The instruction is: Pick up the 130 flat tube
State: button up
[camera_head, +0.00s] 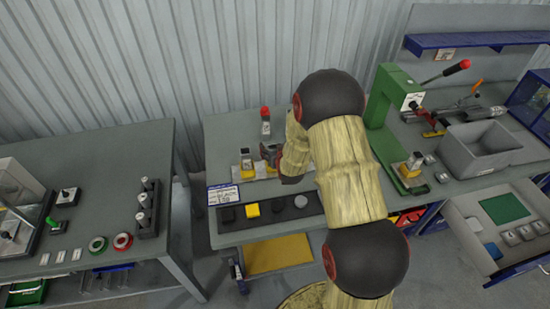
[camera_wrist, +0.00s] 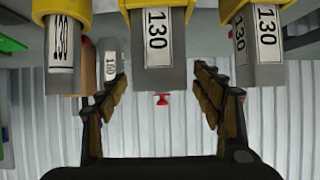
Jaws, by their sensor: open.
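In the wrist view, a grey tube with one broad flat face labelled 130 (camera_wrist: 158,72) stands in a yellow holder (camera_wrist: 150,4) between my fingers, with a gap on each side. A rounder tube labelled 130 (camera_wrist: 60,62) is at the left. A tube with two faces meeting at an edge, also labelled 130 (camera_wrist: 262,72), is at the right. My gripper (camera_wrist: 160,88) is open and empty. In the head view my gripper (camera_head: 270,154) is beside the yellow holders (camera_head: 247,170) on the middle table; my arm hides part of that row.
A smaller piece labelled 160 (camera_wrist: 110,62) and a red-topped item (camera_head: 265,122) are near the row. A dark tray (camera_head: 236,222) with black and yellow pieces lies in front, beside a sign (camera_head: 223,195). A green press (camera_head: 385,110) and grey bin (camera_head: 480,150) are to the right.

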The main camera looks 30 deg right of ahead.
jog(key=shift+c, duration=0.6)
jog(key=c, duration=1.5)
grip_shut()
